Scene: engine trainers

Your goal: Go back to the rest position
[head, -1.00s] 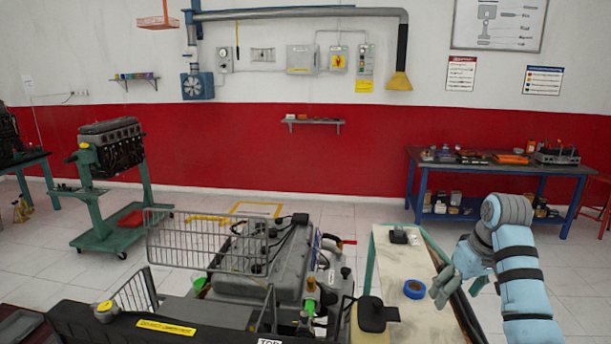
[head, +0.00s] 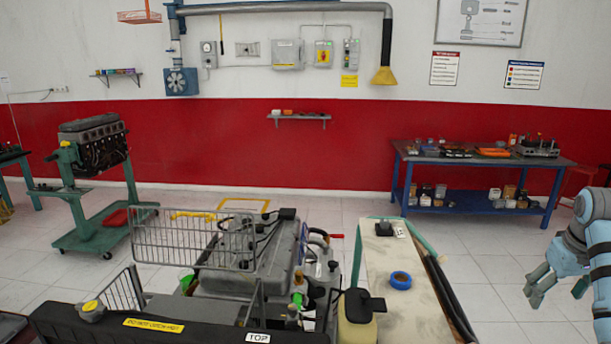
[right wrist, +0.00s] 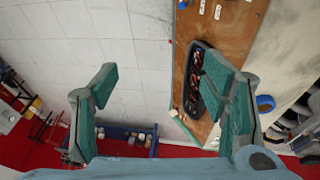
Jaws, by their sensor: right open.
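My right gripper (head: 548,283) is at the right edge of the head view, out over the floor to the right of the bench top. In the right wrist view its two green-padded fingers (right wrist: 160,100) are spread wide with nothing between them. My left gripper does not show. The rest position itself has no visible mark.
The engine trainer (head: 245,265) with a wire basket (head: 190,238) stands front centre. Beside it is a pale bench top (head: 405,300) with blue tape (head: 400,280). A blue workbench (head: 475,207) stands by the red wall. The floor between is clear.

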